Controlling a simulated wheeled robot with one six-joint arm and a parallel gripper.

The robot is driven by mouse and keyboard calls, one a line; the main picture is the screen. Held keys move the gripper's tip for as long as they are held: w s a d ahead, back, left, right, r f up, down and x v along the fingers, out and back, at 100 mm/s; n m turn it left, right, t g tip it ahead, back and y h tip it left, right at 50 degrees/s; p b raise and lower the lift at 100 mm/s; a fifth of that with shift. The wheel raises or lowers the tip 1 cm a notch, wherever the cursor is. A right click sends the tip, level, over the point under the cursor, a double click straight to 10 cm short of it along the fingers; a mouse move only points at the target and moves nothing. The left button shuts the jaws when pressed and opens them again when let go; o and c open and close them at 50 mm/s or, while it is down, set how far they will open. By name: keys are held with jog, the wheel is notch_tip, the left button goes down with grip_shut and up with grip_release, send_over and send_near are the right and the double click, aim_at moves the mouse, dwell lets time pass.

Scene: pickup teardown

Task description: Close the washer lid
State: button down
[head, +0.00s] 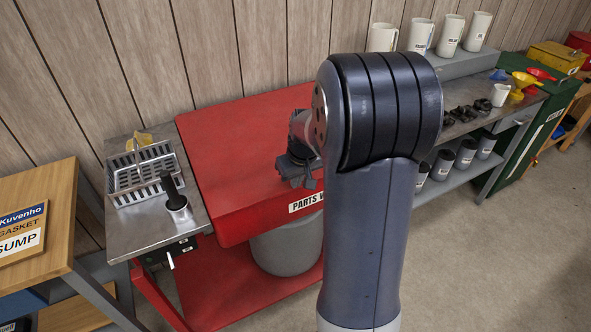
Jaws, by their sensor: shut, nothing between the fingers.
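The red washer lid (225,150) lies down over the parts washer. I see no gap under its left and front edges, but my arm hides the right part. My gripper (299,180) is at the lid's front part, just above the label. It is shut with nothing in it. I cannot tell whether it touches the lid.
A side shelf (130,222) left of the washer holds a grey basket (140,175) and a black-handled brush (172,190) in a cup. A grey bucket (285,250) stands below the washer. A bench with mugs and dark parts (470,112) is at right. Floor at lower right is clear.

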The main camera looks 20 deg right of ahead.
jog(key=shift+s+a+f, duration=0.1)
jog(key=shift+s+f, duration=0.25)
jog(key=shift+f, duration=0.25)
jog(key=w+p+v, duration=0.1)
jog(key=p+v, duration=0.1)
jog(key=v, duration=1.3)
jog(key=shift+w, duration=0.15)
jog(key=b+x, duration=0.1)
jog(key=x, duration=1.2)
jog(key=shift+f, duration=0.15)
